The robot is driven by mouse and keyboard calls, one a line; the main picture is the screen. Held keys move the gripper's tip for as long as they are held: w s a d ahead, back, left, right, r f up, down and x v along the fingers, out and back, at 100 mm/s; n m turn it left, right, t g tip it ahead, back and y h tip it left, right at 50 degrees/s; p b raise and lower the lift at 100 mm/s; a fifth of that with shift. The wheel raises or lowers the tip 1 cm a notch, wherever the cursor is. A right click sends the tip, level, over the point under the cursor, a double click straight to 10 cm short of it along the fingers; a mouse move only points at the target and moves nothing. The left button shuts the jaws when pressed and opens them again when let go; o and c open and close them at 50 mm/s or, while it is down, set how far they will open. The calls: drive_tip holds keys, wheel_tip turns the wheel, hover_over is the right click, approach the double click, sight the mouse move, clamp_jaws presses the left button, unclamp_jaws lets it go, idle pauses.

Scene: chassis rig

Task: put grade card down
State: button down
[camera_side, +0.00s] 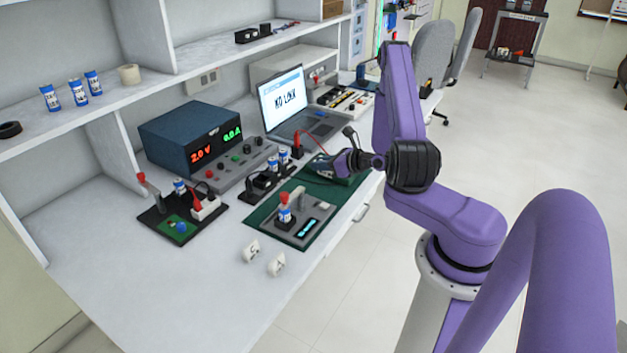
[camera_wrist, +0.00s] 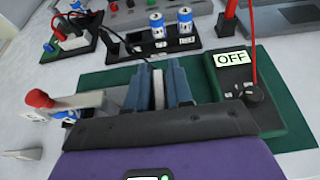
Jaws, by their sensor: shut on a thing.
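My gripper (camera_wrist: 158,82) is shut on a thin pale card (camera_wrist: 158,92), seen edge-on and upright between the two blue-grey fingers in the wrist view. I take it to be the grade card; its face is hidden. The fingers are over the green mat (camera_wrist: 95,85), just left of a dark green meter (camera_wrist: 232,82) that reads OFF. In the side view my gripper (camera_side: 342,165) is over the far part of the mat (camera_side: 262,212), and the card cannot be made out there. Two other white cards (camera_side: 251,250) (camera_side: 276,265) stand on the bench in front of the mat.
A black tray (camera_wrist: 192,42) with blue-and-white cells stands behind the mat. A grey tester (camera_side: 303,228) with a red-topped lever and a cell sits on the mat's near part. A red lead (camera_wrist: 254,45) rises from the meter. The bench's front left (camera_side: 150,280) is clear.

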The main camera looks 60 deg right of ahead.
hover_over(313, 187)
wheel_tip(313, 187, down, 6)
drive_tip(key=shift+s, duration=0.1)
drive_tip(key=shift+d+f, duration=0.1)
drive_tip(key=shift+f, duration=1.5)
drive_tip(key=shift+f, duration=0.1)
drive_tip(key=c, duration=1)
unclamp_jaws()
